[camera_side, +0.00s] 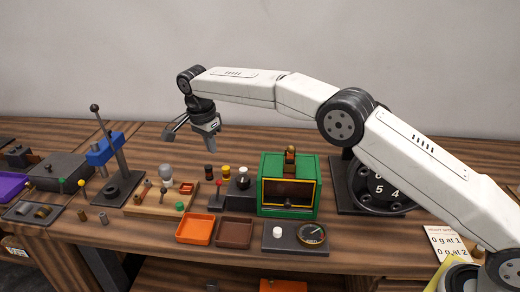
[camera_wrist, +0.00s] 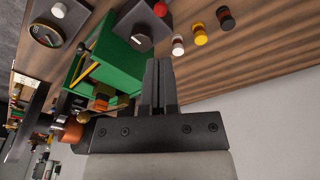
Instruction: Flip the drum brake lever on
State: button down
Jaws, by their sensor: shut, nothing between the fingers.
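My gripper (camera_side: 211,146) hangs in the air over the back of the bench, above and left of the green box. In the wrist view its two dark fingers (camera_wrist: 160,62) are together with nothing between them. I cannot tell for certain which part is the drum brake lever. A short red-knobbed lever (camera_side: 218,183) stands left of the green box, and its red knob (camera_wrist: 160,8) shows in the wrist view. A tall dark lever with a ball end (camera_side: 98,122) stands farther left. A black numbered drum or dial (camera_side: 378,186) stands right of the green box, partly behind my arm.
The green box (camera_side: 265,165) with a yellow-framed window stands mid-bench. Several small spools (camera_side: 226,172) stand left of it. An orange tray (camera_side: 195,241), a brown tray (camera_side: 236,242) and a gauge panel (camera_side: 312,234) lie in front. The bench's back strip is mostly clear.

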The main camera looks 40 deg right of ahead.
aim_at(218, 191)
jog(key=s+a+f+t+y, duration=0.1)
jog(key=a+f+t+y, duration=0.25)
jog(key=a, duration=0.35)
jog(key=s+a+f+t+y, duration=0.1)
jog(key=a+f+t+y, duration=0.15)
jog(key=a+t, duration=0.4)
jog(key=s+d+r+m+t+h, duration=0.35)
jog(key=s+d, duration=0.25)
jog(key=s, duration=0.2)
jog(key=s+d+r+m+t+h, duration=0.2)
jog(key=s+d+t+h, duration=0.25)
jog(key=s+d, duration=0.2)
jog(key=shift+n, duration=0.25)
jog(key=f, duration=1.3)
jog(key=shift+s+a+f, duration=0.25)
jog(key=shift+s+a, duration=0.05)
jog(key=shift+s, duration=0.05)
jog(key=shift+w, duration=0.15)
jog(key=w, duration=0.4)
jog(key=w+d, duration=0.1)
jog(key=w, duration=0.4)
jog(key=w+d, duration=0.1)
jog(key=w, duration=0.3)
jog(key=shift+w+d+r, duration=0.2)
jog(key=shift+w+r, duration=0.05)
jog(key=shift+r, duration=0.1)
